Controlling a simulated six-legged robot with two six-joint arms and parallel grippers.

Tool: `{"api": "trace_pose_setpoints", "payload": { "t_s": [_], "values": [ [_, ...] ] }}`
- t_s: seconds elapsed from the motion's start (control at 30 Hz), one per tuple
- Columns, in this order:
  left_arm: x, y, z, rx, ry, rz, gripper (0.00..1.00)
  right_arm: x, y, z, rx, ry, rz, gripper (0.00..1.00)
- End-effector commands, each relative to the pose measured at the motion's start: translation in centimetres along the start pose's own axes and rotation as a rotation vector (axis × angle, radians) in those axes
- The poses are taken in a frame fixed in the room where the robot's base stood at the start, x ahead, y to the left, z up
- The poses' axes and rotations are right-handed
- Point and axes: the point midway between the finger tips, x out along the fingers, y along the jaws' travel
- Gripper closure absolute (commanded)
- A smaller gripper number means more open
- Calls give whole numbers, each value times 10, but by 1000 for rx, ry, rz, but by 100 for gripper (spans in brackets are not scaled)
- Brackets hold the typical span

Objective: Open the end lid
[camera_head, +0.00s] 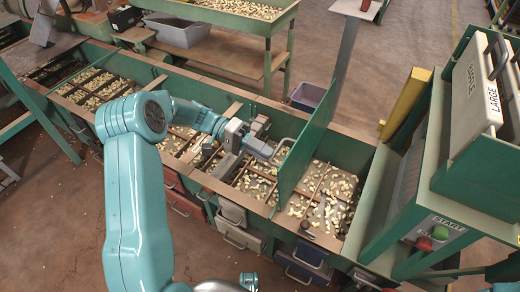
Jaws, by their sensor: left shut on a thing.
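The end lid (309,140) is a green panel on the long hopper trough. It stands roughly upright, tilted a little, across the trough. A metal loop handle (286,146) sticks out from its left face. My left gripper (268,150) reaches over the trough from the left and is shut on the handle of the lid. The jaw contact is small and partly hidden by the gripper body. The end compartment (322,197) to the right of the lid is uncovered and shows pale nuts between wooden dividers. My right gripper is not in view.
Open trough compartments (98,84) with nuts run to the left. Drawers (298,262) hang below the front edge. A green machine (440,185) with start buttons stands close at the right. A nut table (235,12) and grey bin (178,32) stand behind.

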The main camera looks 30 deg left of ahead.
Motion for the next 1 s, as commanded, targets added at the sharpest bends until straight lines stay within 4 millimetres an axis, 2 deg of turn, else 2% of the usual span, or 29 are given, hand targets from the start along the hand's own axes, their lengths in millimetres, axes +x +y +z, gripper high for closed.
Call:
{"api": "trace_pose_setpoints", "payload": {
  "t_s": [0.03, 0.2, 0.23, 0.3, 1.0],
  "values": [
    [7, -18, 5, -18, -18, -25, 100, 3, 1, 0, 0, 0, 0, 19],
    [6, -19, 5, -18, -18, -25, 100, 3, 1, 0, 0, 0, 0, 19],
    [6, -19, 5, -18, -18, -25, 85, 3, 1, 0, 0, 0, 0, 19],
    [6, -19, 5, -18, -17, -26, 64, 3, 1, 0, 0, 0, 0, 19],
    [3, -16, 4, -18, -15, -28, 64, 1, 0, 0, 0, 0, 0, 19]
  ]
}}
